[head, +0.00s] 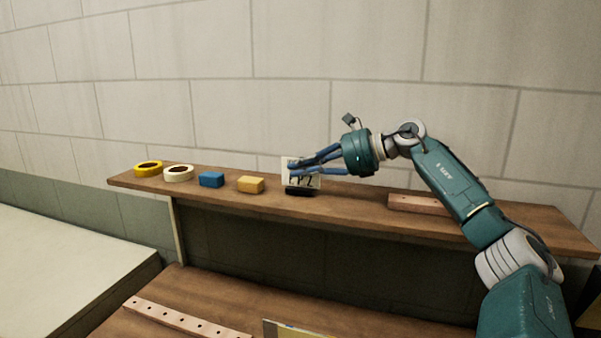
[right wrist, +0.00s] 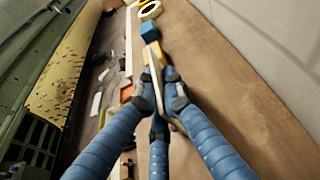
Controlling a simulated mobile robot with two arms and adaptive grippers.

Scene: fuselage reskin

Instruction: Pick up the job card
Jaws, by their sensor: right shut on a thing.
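The job card (head: 304,182) is a small white card with dark print. It stands upright on the wooden shelf, with a black holder (head: 299,192) at its foot. My right gripper (head: 294,171) reaches in from the right, its blue fingers shut on the card. The fingers hide part of the card's face. In the right wrist view the card (right wrist: 156,78) shows edge-on as a thin strip between the fingertips (right wrist: 160,95). I cannot tell whether its lower edge still touches the holder. My left gripper is not in view.
Left of the card on the shelf (head: 350,203) are a yellow block (head: 250,184), a blue block (head: 211,180), a white tape roll (head: 178,173) and a yellow one (head: 148,168). A drilled strip (head: 420,204) lies to the right. The wall (head: 340,110) stands close behind.

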